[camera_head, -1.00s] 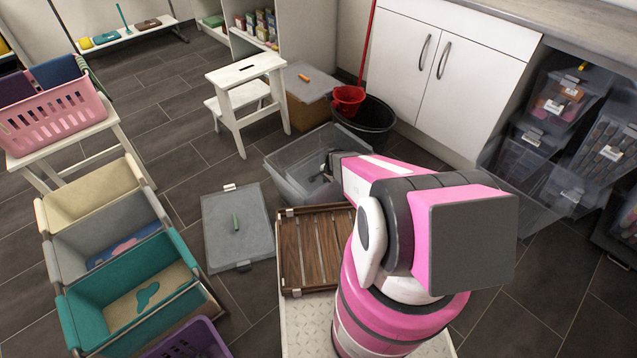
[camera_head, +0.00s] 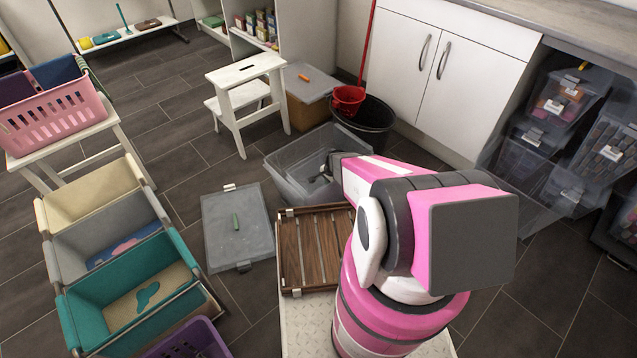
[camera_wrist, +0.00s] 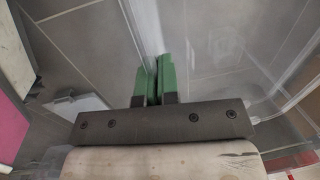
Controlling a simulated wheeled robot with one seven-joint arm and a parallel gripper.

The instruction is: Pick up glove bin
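A clear, open plastic bin (camera_head: 283,178) stands on the floor at the middle of the head view, just past the wooden slatted crate. I see no label on it and no gloves inside, so the name glove bin is not confirmed by sight. My gripper (camera_head: 318,178) is at this bin's near right side. In the wrist view, the green fingertips (camera_wrist: 157,78) are almost together, with the bin's thin clear wall (camera_wrist: 148,28) running into the narrow gap between them. The gripper looks shut on this wall. My arm hides part of the bin's right side.
A grey lid (camera_head: 238,228) with a green handle-like piece lies left of the bin. The slatted crate (camera_head: 316,282) is in front. A white step stool (camera_head: 238,95), a closed bin (camera_head: 308,80) and a black bucket (camera_head: 378,125) stand behind. Fabric bins (camera_head: 75,290) line the left.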

